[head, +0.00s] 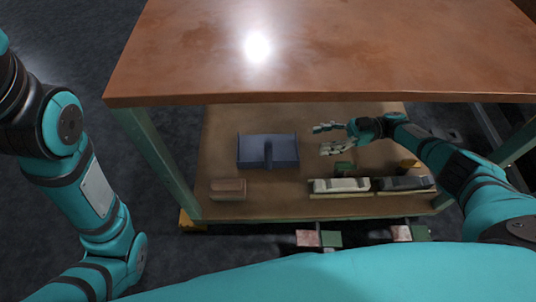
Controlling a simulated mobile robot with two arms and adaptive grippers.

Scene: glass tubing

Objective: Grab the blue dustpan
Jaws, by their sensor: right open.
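The blue dustpan (283,150) lies on the lower shelf (225,125) of the table, left of the shelf's middle. Its handle points toward me. My right gripper (322,139) reaches in over the shelf from the right. Its fingers are open and empty, pointing left toward the dustpan, with a gap between them and its right edge. My left arm (90,190) hangs at the left, outside the table; its gripper is not visible.
The brown tabletop (330,50) overhangs the shelf. Green legs (160,160) stand at its sides. A brown block (228,189), a light tool (341,185) and a dark tool (404,183) lie along the shelf's front. Small red and green blocks (308,238) show below the front edge.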

